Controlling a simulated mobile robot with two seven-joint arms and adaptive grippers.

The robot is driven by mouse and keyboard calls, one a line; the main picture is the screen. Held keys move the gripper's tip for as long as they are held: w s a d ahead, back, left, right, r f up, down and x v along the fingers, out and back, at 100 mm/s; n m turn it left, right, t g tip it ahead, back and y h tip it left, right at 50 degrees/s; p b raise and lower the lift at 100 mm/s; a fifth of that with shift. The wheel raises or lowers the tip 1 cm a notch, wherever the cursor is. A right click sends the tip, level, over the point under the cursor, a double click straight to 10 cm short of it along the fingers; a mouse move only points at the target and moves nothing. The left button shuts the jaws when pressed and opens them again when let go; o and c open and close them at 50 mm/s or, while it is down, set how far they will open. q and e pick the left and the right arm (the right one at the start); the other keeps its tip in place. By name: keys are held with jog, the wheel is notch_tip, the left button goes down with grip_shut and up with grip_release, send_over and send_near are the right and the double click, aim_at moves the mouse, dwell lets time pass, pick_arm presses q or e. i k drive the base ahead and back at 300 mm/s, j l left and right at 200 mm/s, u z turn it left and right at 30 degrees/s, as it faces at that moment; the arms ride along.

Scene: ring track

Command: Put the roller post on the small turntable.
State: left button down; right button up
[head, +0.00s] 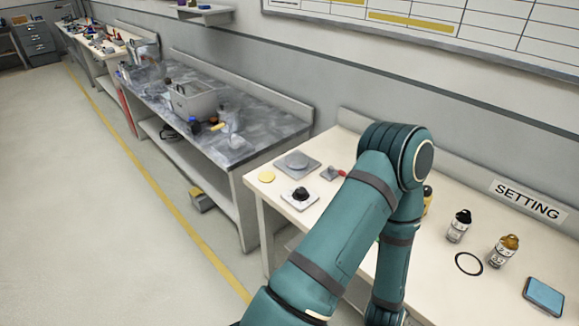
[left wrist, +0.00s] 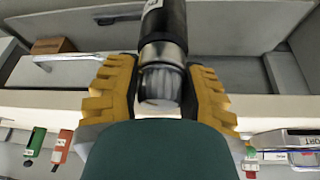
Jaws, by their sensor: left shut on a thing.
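A grey square plate with a round disc on top, which looks like the small turntable (head: 297,160), lies near the far left end of the light table. My left gripper (left wrist: 162,95) has yellow and black fingers and is shut on a black and silver cylinder (left wrist: 163,52). The cylinder has a white label on its black part; I cannot tell for sure that it is the roller post. In the head view my teal left arm bends over the table, and its gripper is hidden there. My right gripper is not in view.
Two bottles (head: 459,225) (head: 503,250), a black ring (head: 469,264) and a blue tablet-like thing (head: 544,296) lie right of my arm.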

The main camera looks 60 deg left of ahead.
aim_at(298, 159)
jog(key=k+j, duration=0.1)
jog(key=j, duration=0.4)
jog(key=k+j, duration=0.1)
jog(key=j, duration=0.4)
jog(key=k+j, duration=0.1)
jog(key=j, duration=0.35)
jog(key=k+j, duration=0.1)
jog(key=j, duration=0.4)
jog(key=k+j, duration=0.15)
jog(key=j, duration=0.35)
